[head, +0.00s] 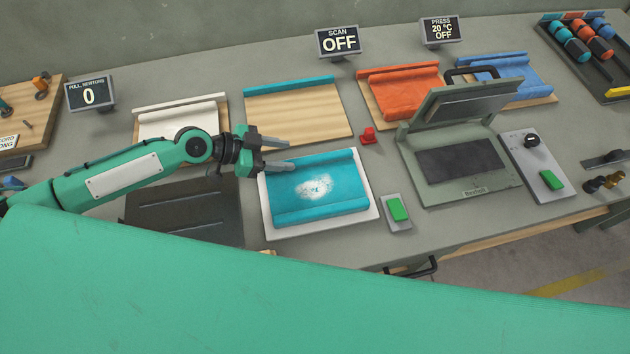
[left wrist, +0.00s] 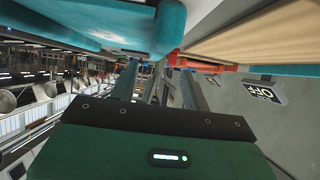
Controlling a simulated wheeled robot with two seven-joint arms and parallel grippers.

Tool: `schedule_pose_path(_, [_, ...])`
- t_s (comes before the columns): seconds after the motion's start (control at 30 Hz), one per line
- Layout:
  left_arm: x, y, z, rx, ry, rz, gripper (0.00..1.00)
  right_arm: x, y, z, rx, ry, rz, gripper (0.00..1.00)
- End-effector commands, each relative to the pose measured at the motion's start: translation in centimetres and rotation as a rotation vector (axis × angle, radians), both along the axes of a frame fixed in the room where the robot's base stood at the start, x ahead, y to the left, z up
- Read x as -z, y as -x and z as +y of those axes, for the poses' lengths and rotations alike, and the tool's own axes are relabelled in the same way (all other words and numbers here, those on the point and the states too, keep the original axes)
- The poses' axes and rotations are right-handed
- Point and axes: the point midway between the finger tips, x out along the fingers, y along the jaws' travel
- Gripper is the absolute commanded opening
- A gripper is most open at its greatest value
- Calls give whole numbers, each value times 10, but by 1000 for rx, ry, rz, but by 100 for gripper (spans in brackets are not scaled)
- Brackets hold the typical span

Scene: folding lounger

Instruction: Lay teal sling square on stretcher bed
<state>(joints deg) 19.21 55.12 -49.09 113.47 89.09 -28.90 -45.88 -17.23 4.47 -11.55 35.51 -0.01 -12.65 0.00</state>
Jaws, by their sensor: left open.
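The teal sling (head: 318,205), with a pale worn patch in its middle and rolled edges at front and back, lies on a white plate (head: 275,226) at the bench's front. My left gripper (head: 290,153) is open and empty near the sling's back left corner; I cannot tell whether it touches. In the left wrist view the sling's teal roll (left wrist: 168,28) shows beyond my left gripper (left wrist: 155,75). A dark flat bed with grooves (head: 185,212) lies left of the plate, partly under my left arm; I cannot tell surely if it is the stretcher bed. My right gripper is out of view.
Wooden boards behind hold a white sling (head: 180,122), an orange sling (head: 400,88) and a blue sling (head: 512,75); another board (head: 300,115) carries a teal strip. An open press (head: 462,160) stands right. A green button (head: 398,209) and a red knob (head: 368,135) are near the plate.

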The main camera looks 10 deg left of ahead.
Motion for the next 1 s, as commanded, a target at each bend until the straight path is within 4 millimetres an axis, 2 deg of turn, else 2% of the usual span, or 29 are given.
schedule_pose_path(0.2, [3,-3,-9,0,0,0,47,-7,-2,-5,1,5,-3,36])
schedule_pose_path(0.47, [13,-11,-35,1,2,1,47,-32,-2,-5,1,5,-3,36])
schedule_pose_path(0.67, [25,-17,-49,1,0,0,47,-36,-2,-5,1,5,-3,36])
schedule_pose_path(0.93, [27,-17,-50,0,0,-1,47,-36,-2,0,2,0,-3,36])
schedule_pose_path(0.97, [28,-17,-50,0,0,-1,43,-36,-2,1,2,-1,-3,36])
schedule_pose_path(1.0, [27,-17,-50,0,0,-1,36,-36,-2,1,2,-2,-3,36])
